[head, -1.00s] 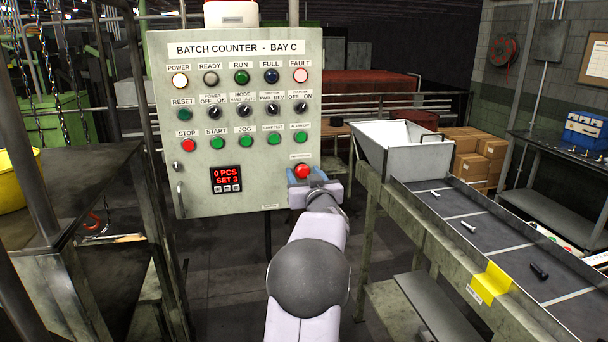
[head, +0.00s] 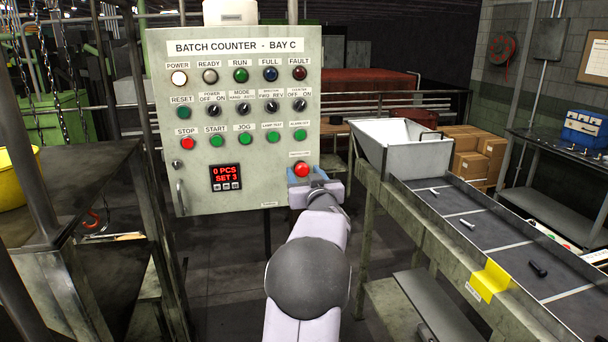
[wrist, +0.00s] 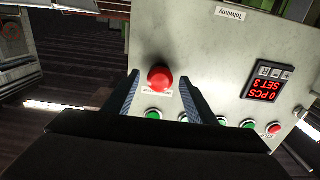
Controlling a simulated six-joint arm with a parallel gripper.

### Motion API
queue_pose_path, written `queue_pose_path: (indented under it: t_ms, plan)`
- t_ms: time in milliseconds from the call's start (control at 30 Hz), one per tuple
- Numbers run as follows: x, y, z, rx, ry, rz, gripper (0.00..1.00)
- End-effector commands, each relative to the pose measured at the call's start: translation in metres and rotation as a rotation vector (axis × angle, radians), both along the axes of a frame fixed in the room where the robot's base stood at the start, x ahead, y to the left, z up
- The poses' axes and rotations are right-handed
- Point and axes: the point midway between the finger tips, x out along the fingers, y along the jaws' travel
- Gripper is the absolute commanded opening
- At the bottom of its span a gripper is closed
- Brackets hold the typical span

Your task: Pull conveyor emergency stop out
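The emergency stop (head: 302,169) is a red mushroom button at the lower right of the grey "BATCH COUNTER - BAY C" panel (head: 245,190). In the wrist view the red button (wrist: 160,77) stands out from the panel face. My gripper (head: 308,181) is at the panel, just below and around the button. In the wrist view my gripper (wrist: 160,88) is open, with one dark finger on each side of the button and a gap showing on both sides. The small label beside the button is too small to read.
Green buttons (head: 300,135) and selector switches sit above the emergency stop. A red STOP button (head: 187,143) is at the panel's left. A lit display (head: 226,177) reads "0 PCS SET 3". A conveyor (head: 500,240) with bolts and a hopper (head: 405,150) stand to the right.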

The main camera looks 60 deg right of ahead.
Motion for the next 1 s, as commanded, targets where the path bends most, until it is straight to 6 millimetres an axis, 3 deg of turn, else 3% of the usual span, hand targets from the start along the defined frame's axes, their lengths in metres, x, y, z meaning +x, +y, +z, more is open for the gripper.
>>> queue_pose_path:
  t_ms: [333, 800, 1000]
  plan:
    - [-0.006, 0.006, -0.001, -0.001, -0.001, 0.0, 0.51]
    - [-0.044, 0.043, 0.0, -0.003, -0.001, -0.002, 0.51]
    - [-0.051, 0.051, 0.0, 0.0, 0.0, 0.0, 0.51]
